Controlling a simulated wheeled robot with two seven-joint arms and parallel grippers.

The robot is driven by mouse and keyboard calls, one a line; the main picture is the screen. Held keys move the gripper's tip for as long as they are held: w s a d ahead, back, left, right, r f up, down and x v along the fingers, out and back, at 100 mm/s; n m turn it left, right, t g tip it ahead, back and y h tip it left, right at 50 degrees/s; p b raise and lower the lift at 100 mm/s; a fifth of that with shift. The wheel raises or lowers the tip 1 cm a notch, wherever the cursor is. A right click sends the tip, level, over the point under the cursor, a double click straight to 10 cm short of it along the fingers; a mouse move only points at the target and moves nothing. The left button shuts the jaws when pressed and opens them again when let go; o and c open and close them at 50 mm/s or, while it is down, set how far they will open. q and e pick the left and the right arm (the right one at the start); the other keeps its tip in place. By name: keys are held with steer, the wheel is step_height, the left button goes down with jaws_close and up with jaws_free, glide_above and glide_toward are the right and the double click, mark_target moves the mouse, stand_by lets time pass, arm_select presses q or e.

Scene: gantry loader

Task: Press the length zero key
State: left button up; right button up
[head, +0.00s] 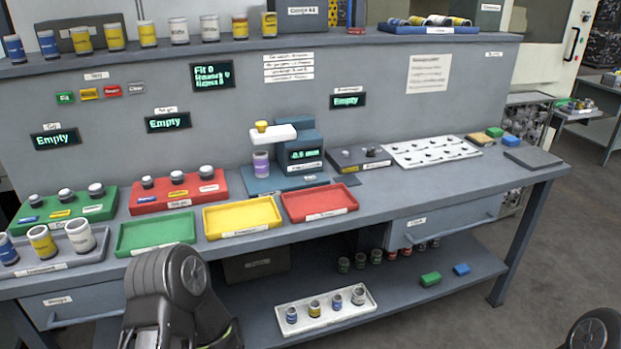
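A blue-grey length gauge (307,138) stands on the bench at the middle, with a lit green readout (305,155) that seems to read about zero in mm. A purple-and-white cylinder (261,164) stands under its white arm (273,135), which has a yellow knob (262,126) on top. I cannot make out which part is the length zero key. Dark parts of my arms show at the bottom left and the bottom right corner, well apart from the gauge. Neither gripper's fingers show.
Green (155,234), yellow (243,217) and red (318,202) trays lie along the bench front. A dark box with knobs (345,160) and a white panel (430,152) stand right of the gauge. Four coloured wall keys include a green one (65,98). A shelf holds several cans.

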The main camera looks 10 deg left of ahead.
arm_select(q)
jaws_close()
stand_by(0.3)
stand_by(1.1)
